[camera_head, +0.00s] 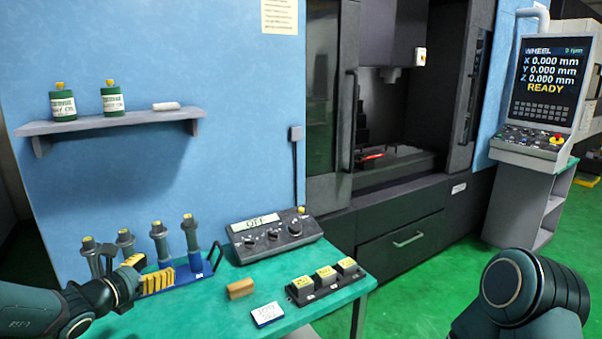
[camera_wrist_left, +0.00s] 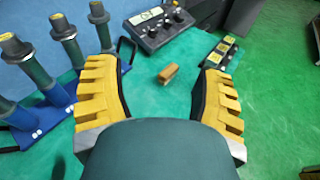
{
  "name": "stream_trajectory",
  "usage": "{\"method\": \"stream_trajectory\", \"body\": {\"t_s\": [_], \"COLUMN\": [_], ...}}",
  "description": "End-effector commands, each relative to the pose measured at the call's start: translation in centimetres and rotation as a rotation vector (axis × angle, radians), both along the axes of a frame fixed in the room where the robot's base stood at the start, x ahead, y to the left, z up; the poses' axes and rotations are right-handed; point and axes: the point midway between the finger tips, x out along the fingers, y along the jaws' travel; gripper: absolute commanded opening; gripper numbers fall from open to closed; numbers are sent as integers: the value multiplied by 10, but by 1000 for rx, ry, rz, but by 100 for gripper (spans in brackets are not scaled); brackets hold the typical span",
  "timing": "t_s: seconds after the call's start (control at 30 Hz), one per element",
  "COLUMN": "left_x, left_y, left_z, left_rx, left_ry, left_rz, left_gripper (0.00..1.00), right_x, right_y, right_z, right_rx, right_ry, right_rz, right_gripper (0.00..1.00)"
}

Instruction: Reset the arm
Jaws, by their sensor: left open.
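My left gripper (camera_head: 143,273) is over the left part of the green table, beside the blue rack. In the left wrist view its yellow ribbed fingers (camera_wrist_left: 157,88) stand wide apart with nothing between them. The brown block (camera_head: 240,289) lies on the table; it also shows in the left wrist view (camera_wrist_left: 168,73), beyond the gap between the fingers. My right arm (camera_head: 525,292) shows only as a dark rounded link at the lower right; its gripper is outside the view.
The blue rack (camera_head: 208,262) holds several upright grey-handled tools (camera_head: 189,231) close to my left gripper. A control box (camera_head: 273,235) reading OFF, a dark tray (camera_head: 323,291) of three blocks and a white card (camera_head: 267,314) are on the table (camera_head: 222,310). A machine (camera_head: 400,215) stands behind.

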Motion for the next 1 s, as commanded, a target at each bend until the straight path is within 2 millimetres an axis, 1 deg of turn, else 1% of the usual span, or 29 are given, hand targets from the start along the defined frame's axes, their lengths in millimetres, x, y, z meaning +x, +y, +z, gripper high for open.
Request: {"method": "stream_trajectory", "body": {"t_s": [0.03,0.07,0.1,0.17,0.2,0.27,0.3,0.37,0.4,0.47,0.5,0.6,0.67,0.7,0.8,0.9,1.0], "left_x": [-4,-9,-15,-28,-37,-54,-67,-88,-102,-124,-138,-169,-185,-195,-215,-229,-239], "left_y": [-20,-30,-43,-63,-76,-94,-105,-120,-129,-141,-147,-160,-167,-172,-185,-200,-214], "left_z": [-33,-49,-71,-105,-127,-161,-184,-217,-239,-270,-289,-329,-350,-363,-390,-408,-419], "left_rx": [52,88,138,222,281,377,445,555,635,758,838,1041,1157,1234,1408,1545,1633], "left_ry": [57,90,131,192,229,278,308,342,357,365,361,311,255,207,48,-137,-307], "left_rz": [-64,-103,-155,-242,-305,-404,-477,-592,-675,-803,-886,-1093,-1212,-1289,-1462,-1588,-1667], "left_gripper": [68,68,68,68,68,68,68,68,68,68,68,68,68,68,68,68,68], "right_x": [1,1,2,2,2,2,2,2,2,2,2,3,3,3,3,3,3], "right_y": [0,0,0,0,0,0,0,0,0,0,0,0,0,0,0,0,0], "right_z": [-7,-10,-13,-17,-21,-25,-29,-34,-39,-45,-49,-58,-64,-68,-77,-85,-90], "right_rx": [0,0,-1,-1,-1,-1,0,0,0,0,0,-1,-1,-1,-1,0,0], "right_ry": [-2,-2,-3,-3,-3,-3,-2,-2,-3,-4,-4,-5,-5,-5,-5,-6,-6], "right_rz": [0,0,0,1,1,2,3,3,4,5,5,7,7,8,9,11,11], "right_gripper": [0,0,0,0,0,0,0,0,0,0,0,0,0,0,0,0,0]}}
